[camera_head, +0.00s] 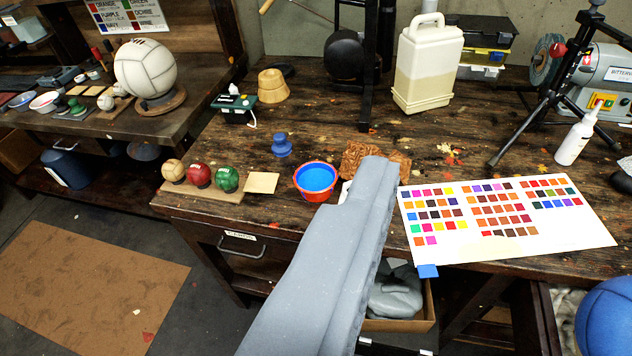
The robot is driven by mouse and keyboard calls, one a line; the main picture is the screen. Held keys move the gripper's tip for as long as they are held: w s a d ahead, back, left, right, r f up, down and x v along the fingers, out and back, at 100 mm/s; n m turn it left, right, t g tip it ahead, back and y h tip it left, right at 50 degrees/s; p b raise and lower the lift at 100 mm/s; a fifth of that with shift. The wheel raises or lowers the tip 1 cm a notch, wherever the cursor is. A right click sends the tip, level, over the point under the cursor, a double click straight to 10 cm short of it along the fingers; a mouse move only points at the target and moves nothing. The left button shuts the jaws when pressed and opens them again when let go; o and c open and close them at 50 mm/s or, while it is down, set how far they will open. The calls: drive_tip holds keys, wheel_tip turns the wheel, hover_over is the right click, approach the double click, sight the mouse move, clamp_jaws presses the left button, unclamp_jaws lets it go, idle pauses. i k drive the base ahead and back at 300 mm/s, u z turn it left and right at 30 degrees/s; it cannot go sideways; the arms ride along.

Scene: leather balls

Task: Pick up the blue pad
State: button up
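A small blue knobbed piece (282,145), which looks like a pad with a handle, stands upright on the wooden workbench (330,120). It is behind and left of a red-rimmed bowl of blue paint (317,178). A flat blue square (428,271) also lies at the front edge of the colour chart; I cannot tell for certain which one is the pad.
Red, green and tan balls (200,176) sit on a wooden strip at the front left. A colour chart (505,220) covers the front right. A white jug (428,65), a black stand (370,60) and a tripod (545,90) stand behind. A blue ball (605,318) is at lower right.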

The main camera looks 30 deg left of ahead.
sight(282, 147)
drive_tip(key=u, duration=0.5)
drive_tip(key=k, duration=1.3)
drive_tip(key=u, duration=0.9)
drive_tip(key=i, duration=2.75)
drive_tip(key=z, duration=1.1)
drive_tip(key=i, duration=0.65)
drive_tip(key=z, duration=0.4)
drive_tip(key=k, duration=0.9)
